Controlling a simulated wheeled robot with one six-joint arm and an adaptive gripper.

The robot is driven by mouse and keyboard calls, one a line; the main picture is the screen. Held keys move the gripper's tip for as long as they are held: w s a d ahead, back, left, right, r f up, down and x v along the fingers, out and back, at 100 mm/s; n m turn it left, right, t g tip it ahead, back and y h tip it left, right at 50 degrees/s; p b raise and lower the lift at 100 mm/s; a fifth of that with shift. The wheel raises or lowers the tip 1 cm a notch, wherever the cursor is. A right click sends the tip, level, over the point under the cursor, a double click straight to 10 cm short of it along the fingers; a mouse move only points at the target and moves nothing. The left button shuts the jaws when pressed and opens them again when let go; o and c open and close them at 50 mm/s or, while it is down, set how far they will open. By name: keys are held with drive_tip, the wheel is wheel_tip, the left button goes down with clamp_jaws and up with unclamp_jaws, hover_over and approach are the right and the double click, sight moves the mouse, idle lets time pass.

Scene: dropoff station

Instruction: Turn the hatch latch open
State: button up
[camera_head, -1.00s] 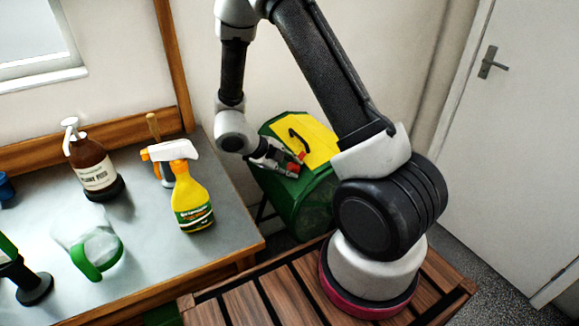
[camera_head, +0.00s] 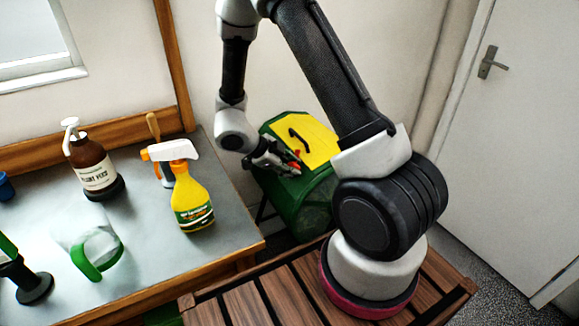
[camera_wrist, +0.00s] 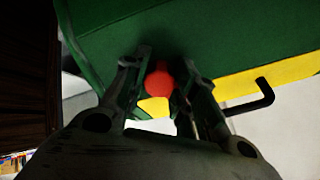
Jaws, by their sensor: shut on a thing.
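The green bin (camera_head: 300,205) stands on the floor beyond the bench, with a yellow hatch (camera_head: 322,143) on its top side. A black bent handle (camera_head: 299,140) is on the hatch; a black handle (camera_wrist: 262,97) also shows in the wrist view. The red latch (camera_head: 296,165) is at the hatch's lower edge, partly covered by my gripper (camera_head: 286,166). In the wrist view, the rounded red latch end (camera_wrist: 160,82) sits between the two fingers of my gripper (camera_wrist: 161,70), which are shut on it. The latch's base is hidden.
A wooden slatted surface (camera_head: 250,305) lies in front of the bin. A closed white door (camera_head: 510,150) is at right.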

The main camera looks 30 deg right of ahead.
drive_tip(key=n, duration=1.2)
drive_tip(key=shift+g, duration=0.3)
idle(0.4)
drive_tip(key=o, duration=1)
drive_tip(key=shift+s, duration=0.1)
drive_tip(key=shift+o, duration=0.2)
drive_tip(key=v, duration=1.2)
drive_tip(key=shift+f, duration=0.1)
